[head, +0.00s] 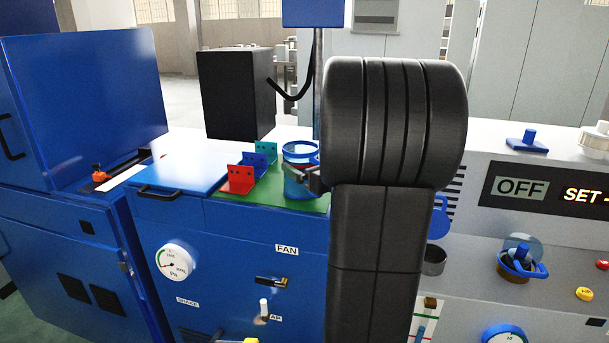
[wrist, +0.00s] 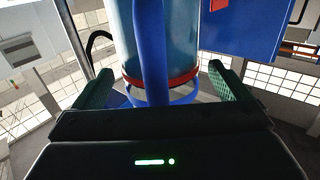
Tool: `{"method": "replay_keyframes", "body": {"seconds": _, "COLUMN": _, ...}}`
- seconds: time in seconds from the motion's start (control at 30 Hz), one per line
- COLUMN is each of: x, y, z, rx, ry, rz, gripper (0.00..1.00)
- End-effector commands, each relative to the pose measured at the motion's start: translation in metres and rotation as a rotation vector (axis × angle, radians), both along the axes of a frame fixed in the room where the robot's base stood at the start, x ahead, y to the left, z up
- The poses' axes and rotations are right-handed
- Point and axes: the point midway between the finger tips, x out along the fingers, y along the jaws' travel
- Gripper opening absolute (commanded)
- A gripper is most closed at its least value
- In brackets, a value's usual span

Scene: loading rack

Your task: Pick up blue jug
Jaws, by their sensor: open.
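The blue jug (head: 298,188) stands upright on a green mat (head: 312,204) on top of the blue cabinet, partly hidden by my gripper. My gripper (wrist: 160,80) is open, with one green-padded finger on each side of the handle and jug. I cannot tell whether the fingers touch it. In the head view, my gripper (head: 314,178) is at the jug's right side, mostly hidden behind my black arm.
Red (head: 240,178), blue and teal angle brackets stand just left of the jug. A black box (head: 236,95) is behind them. A blue lid with a handle (head: 180,172) lies further left. A white control panel (head: 540,200) with knobs is at the right.

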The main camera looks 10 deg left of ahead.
Motion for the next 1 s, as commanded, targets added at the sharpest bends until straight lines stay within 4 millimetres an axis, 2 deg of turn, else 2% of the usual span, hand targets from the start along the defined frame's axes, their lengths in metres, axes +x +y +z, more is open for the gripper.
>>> {"method": "replay_keyframes", "body": {"seconds": 0.17, "x": -0.0001, "y": -0.0002, "z": -0.0003, "rx": 0.0, "ry": 0.0, "rz": 0.0, "gripper": 0.94}}
{"method": "replay_keyframes", "body": {"seconds": 0.5, "x": -0.0003, "y": -0.0004, "z": -0.0003, "rx": 0.001, "ry": 0.001, "rz": 0.0, "gripper": 0.28}}
{"method": "replay_keyframes", "body": {"seconds": 1.0, "x": -0.0001, "y": -0.0004, "z": 0.0063, "rx": 0.002, "ry": -0.003, "rz": 0.0, "gripper": 0.25}}
